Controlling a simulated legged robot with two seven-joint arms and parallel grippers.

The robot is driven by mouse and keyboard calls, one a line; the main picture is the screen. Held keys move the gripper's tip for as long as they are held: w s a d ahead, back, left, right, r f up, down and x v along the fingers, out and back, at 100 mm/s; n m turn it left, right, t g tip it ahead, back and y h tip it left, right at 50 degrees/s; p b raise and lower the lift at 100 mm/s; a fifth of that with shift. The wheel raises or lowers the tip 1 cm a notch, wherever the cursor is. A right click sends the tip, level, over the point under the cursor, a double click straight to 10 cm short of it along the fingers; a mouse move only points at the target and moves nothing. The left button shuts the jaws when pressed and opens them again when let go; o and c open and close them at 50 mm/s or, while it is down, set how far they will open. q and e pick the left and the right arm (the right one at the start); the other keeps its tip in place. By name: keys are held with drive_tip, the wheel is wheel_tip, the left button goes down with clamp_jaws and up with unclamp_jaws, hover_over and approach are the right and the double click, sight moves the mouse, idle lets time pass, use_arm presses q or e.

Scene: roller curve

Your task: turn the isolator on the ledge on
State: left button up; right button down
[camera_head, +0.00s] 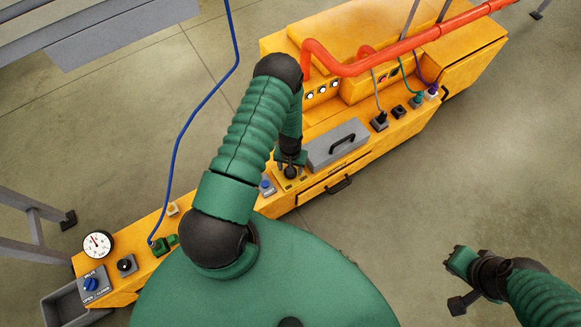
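The yellow ledge (189,208) runs diagonally along the front of the yellow machine. My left gripper (291,163) is over the ledge, just left of a grey box with a black handle (337,145). It points down at a small yellow plate (283,185) with a dark round part, possibly the isolator's knob. The gripper covers much of this, so I cannot tell whether it touches the knob, how the knob is turned, or whether the fingers are closed. My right gripper (457,281) is open and empty above the floor at lower right.
A blue-knobbed switch (267,187) sits left of the plate. Further left are a gauge (97,244), a black knob (126,264) and a blue valve (91,285). An orange pipe (400,50) crosses above. A blue cable (187,127) hangs at left. Floor at right is clear.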

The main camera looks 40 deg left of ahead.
use_arm(q)
drive_tip(key=shift+o, duration=0.5)
drive_tip(key=shift+s+d, duration=0.1)
drive_tip(key=shift+s, duration=0.05)
drive_tip(key=shift+r, duration=0.4)
wheel_tip(320, 180, up, 16)
drive_tip(key=p, duration=0.6)
drive_tip(key=shift+f, duration=0.1)
